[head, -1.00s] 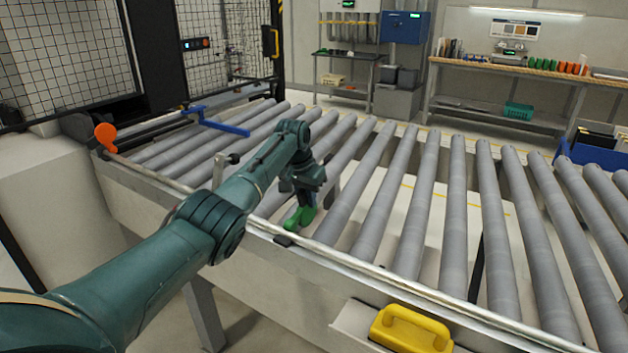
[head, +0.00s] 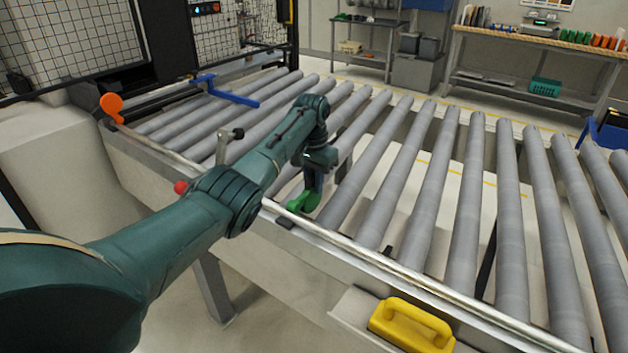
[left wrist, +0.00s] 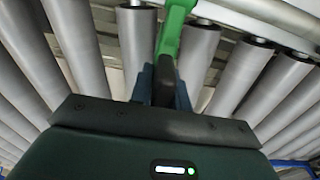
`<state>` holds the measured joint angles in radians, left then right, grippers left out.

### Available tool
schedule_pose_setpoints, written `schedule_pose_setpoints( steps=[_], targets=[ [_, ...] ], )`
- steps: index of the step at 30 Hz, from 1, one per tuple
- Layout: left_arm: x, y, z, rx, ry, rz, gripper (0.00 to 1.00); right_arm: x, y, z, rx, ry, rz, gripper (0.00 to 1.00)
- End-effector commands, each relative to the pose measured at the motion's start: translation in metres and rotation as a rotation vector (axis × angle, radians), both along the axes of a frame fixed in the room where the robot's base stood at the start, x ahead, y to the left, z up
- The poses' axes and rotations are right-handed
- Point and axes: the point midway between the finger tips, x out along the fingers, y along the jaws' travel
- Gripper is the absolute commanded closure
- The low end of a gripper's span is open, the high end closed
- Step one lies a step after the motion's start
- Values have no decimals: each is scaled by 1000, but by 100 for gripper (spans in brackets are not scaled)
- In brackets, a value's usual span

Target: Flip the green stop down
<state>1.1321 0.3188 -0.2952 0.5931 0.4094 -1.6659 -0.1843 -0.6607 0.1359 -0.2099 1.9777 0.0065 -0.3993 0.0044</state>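The green stop (head: 304,201) is at the near rail of the roller conveyor, below my left gripper (head: 313,186) in the head view. In the left wrist view the green stop (left wrist: 172,36) runs from the top edge down between the fingers of my left gripper (left wrist: 163,88). The fingers lie close on both sides of its shaded lower part, and they look shut on it. The stop's pivot is hard to make out. My right gripper is not in view.
Grey rollers (head: 468,215) fill the conveyor behind the metal near rail (head: 400,267). A yellow handle-shaped block (head: 411,325) sits on a ledge at the front. A blue bar (head: 232,95) and an orange disc (head: 111,103) are at the left.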

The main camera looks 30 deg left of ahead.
Motion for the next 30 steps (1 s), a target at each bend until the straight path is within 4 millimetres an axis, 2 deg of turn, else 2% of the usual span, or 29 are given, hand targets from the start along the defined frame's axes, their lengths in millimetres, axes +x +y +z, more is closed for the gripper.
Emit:
schedule_pose_setpoints(
  steps=[1, 7, 17, 20, 30],
  targets=[
    [-3, -1, -6, -3, 15, -2, 79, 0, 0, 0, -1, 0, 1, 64],
    [-2, -1, -4, -2, 10, -1, 64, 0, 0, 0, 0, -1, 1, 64],
    [-1, 0, 5, -2, 3, 0, 64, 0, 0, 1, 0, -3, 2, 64],
    [-1, 0, 19, -2, 1, -1, 64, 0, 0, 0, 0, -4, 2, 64],
    [-3, -1, 93, -2, 3, -1, 64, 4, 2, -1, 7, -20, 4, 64]
  ],
)
